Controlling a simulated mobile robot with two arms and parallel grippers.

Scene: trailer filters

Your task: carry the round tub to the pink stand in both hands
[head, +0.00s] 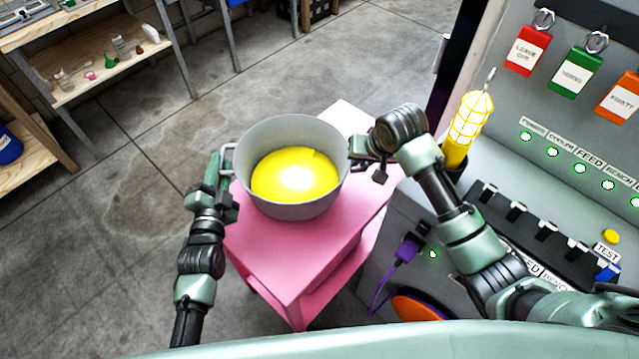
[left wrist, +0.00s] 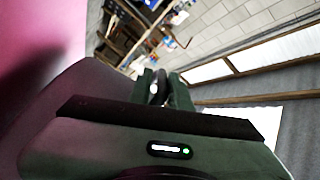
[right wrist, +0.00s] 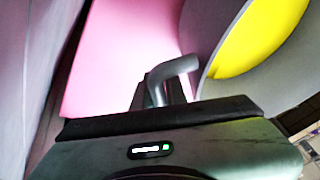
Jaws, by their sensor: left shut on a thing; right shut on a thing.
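The round grey tub (head: 290,211) with yellow contents (head: 294,175) appears in the head view over the pink stand (head: 285,254). I cannot tell whether its base touches the stand top. The tub looks about level. My left gripper (head: 226,160) is shut on the tub's left handle. My right gripper (head: 358,147) is shut on the tub's right handle. In the right wrist view, the bent grey handle (right wrist: 172,72) runs into the jaws beside the tub wall (right wrist: 222,35). The left wrist view is dark, with a small part of the handle between the jaws.
A grey panel unit with tags, switches and a yellow caged lamp (head: 467,125) stands close on the right. A purple plug (head: 408,248) sticks out of its front. Wooden shelves (head: 100,70) stand at the upper left. The concrete floor on the left is clear.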

